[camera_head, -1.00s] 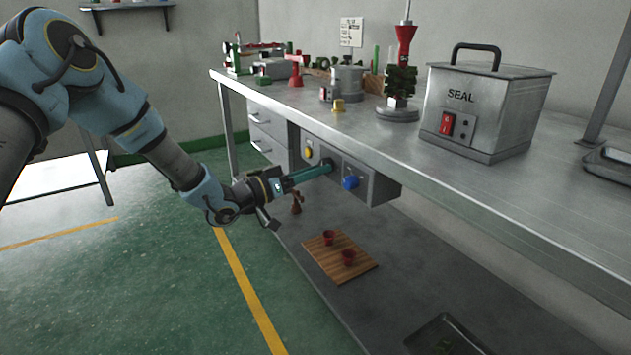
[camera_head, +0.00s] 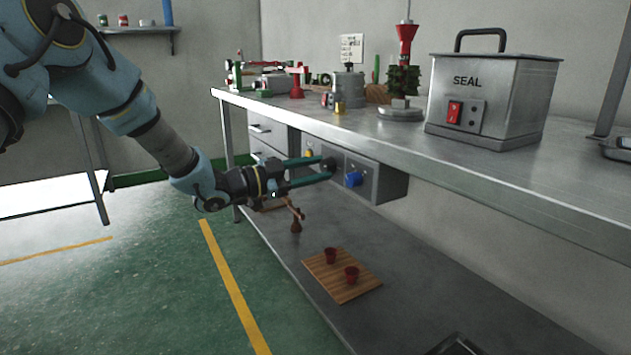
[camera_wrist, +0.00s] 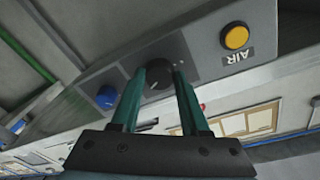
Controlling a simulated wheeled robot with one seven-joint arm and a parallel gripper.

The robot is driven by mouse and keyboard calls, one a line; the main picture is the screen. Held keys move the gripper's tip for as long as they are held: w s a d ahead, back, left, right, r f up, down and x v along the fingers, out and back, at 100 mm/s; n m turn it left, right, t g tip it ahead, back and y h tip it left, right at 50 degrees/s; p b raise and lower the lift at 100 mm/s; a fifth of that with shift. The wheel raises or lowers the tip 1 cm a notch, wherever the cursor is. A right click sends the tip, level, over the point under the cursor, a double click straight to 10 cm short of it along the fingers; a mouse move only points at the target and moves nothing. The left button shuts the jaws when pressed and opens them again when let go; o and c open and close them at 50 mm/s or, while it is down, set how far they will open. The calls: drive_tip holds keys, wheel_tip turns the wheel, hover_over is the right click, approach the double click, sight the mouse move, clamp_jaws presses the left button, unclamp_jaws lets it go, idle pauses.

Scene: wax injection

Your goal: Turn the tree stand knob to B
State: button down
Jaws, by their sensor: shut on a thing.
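A dark round knob (camera_head: 329,164) sits on the grey control panel (camera_head: 370,187) under the bench's front edge, between a yellow button and a blue one. The knob also shows in the wrist view (camera_wrist: 158,76), on a dark plate. My gripper (camera_head: 326,169) is shut on this knob, one teal finger above and one below it. In the wrist view the fingers (camera_wrist: 160,75) lie on either side of the knob. Its letter markings are too small to read. The tree stand (camera_head: 401,112) stands on the bench, holding a dark green tree with a red funnel-shaped piece above.
The yellow button (camera_wrist: 236,37), labelled AIR, and the blue button (camera_wrist: 106,97) flank the knob closely. A metal SEAL box (camera_head: 490,100) stands on the bench. On the lower shelf, a wooden board (camera_head: 342,285) holds two red cups. The floor at left is clear.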

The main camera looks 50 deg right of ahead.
drive_tip(key=m+b, duration=0.3)
drive_tip(key=m, duration=0.1)
drive_tip(key=shift+m+b, duration=0.35)
drive_tip(key=shift+m, duration=0.05)
idle(0.4)
drive_tip(key=shift+c, duration=2)
unclamp_jaws()
drive_tip(key=shift+r, duration=0.1)
drive_tip(key=p+v, duration=0.1)
drive_tip(key=v, duration=0.9)
drive_tip(key=shift+w+a+r, duration=0.2)
drive_tip(key=shift+a, duration=0.15)
